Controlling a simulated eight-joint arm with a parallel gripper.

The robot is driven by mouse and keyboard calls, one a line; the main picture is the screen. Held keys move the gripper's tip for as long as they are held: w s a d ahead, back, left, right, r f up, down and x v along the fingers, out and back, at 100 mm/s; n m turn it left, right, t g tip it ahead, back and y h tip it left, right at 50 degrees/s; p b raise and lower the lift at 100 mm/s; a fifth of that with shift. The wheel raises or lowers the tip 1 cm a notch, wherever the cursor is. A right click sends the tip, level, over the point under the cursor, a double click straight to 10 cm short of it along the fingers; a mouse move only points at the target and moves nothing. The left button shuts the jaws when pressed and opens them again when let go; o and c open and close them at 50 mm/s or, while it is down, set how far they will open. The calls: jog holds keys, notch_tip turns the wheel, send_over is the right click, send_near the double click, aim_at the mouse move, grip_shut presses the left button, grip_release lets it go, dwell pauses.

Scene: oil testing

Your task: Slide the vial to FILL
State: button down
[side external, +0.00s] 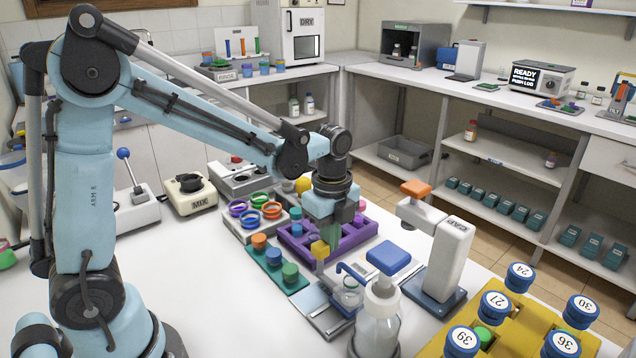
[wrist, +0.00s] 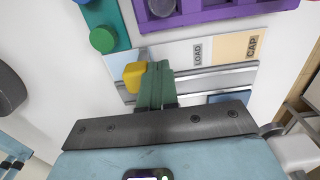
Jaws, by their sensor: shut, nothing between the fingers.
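In the side view a small clear vial (side external: 347,293) stands upright under a blue spout, beside the large clear bottle.
A clear bottle (side external: 377,325) stands just right of the vial. A white CAP press (side external: 445,262) with an orange top rises behind. A purple tray (side external: 357,236) and a green rack (side external: 272,270) with colored caps lie close by. A yellow rack (side external: 522,325) is at front right.

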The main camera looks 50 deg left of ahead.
aim_at(318, 245)
jog(key=shift+s, duration=0.1)
jog(key=shift+s, duration=1.45)
jog(key=shift+w, duration=0.2)
jog(key=shift+w, duration=0.25)
jog(key=shift+r, duration=3.75)
